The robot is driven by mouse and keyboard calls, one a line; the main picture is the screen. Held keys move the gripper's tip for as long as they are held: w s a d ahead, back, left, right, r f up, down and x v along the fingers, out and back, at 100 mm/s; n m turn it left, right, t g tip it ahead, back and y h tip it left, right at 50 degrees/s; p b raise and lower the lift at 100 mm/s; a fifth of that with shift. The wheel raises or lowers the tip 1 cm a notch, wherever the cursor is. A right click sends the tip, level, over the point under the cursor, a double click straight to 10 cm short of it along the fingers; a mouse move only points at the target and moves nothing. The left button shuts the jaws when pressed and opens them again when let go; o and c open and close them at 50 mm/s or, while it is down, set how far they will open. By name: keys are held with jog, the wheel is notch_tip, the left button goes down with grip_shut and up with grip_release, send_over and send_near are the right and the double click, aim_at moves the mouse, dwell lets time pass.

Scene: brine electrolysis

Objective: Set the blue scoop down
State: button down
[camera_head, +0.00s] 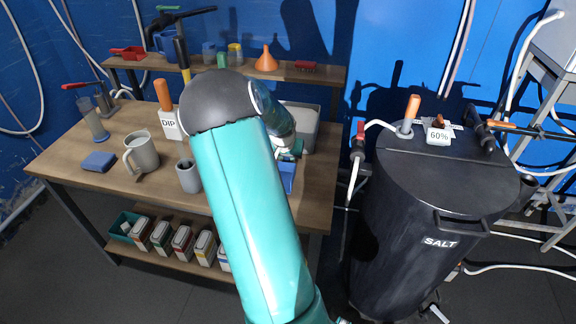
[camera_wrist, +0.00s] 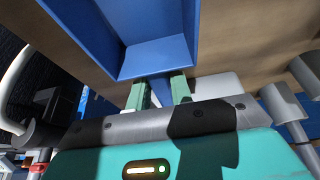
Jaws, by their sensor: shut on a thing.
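The blue scoop (camera_head: 288,177) is at the right end of the wooden workbench (camera_head: 150,196), partly hidden by my arm in the head view. In the wrist view the scoop (camera_wrist: 157,58) fills the top middle, with its open hollow facing the camera. My gripper (camera_wrist: 158,90) is shut on the scoop's short handle, between two green fingers. In the head view my gripper (camera_head: 290,152) is mostly hidden behind the arm. The scoop is close to the benchtop; I cannot tell whether it touches.
A grey tub (camera_head: 303,126) stands just behind the scoop. A grey mug (camera_head: 141,153), a small grey cup (camera_head: 188,176) and a blue sponge-like block (camera_head: 98,161) are on the bench to the left. A black SALT barrel (camera_head: 440,210) stands right of the bench.

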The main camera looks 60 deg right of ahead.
aim_at(288, 165)
jog(key=shift+s+d+f, duration=0.1)
jog(key=shift+d+f, duration=0.1)
jog(key=shift+f, duration=1.65)
jog(key=c, duration=1.3)
grip_release()
jog(key=shift+o, duration=0.2)
jog(key=v, duration=1.2)
jog(key=w+a+r+n+t+y, duration=0.15)
jog(key=a+r, duration=0.25)
jog(key=a, duration=0.5)
jog(key=w+a+r+n+t+y, duration=0.1)
jog(key=a+r+n, duration=0.2)
jog(key=a, duration=0.6)
jog(key=w+a+r+n+t+y, duration=0.15)
jog(key=a+r, duration=0.25)
jog(key=a, duration=0.5)
jog(key=s+a+r+n, duration=0.2)
jog(key=s+a+n, duration=0.1)
jog(key=s+a, duration=0.3)
jog(key=s+a+r+n, duration=0.3)
jog(key=s+a, duration=0.3)
jog(key=a, duration=0.5)
jog(key=shift+s+n, duration=0.35)
jog(key=shift+n, duration=0.35)
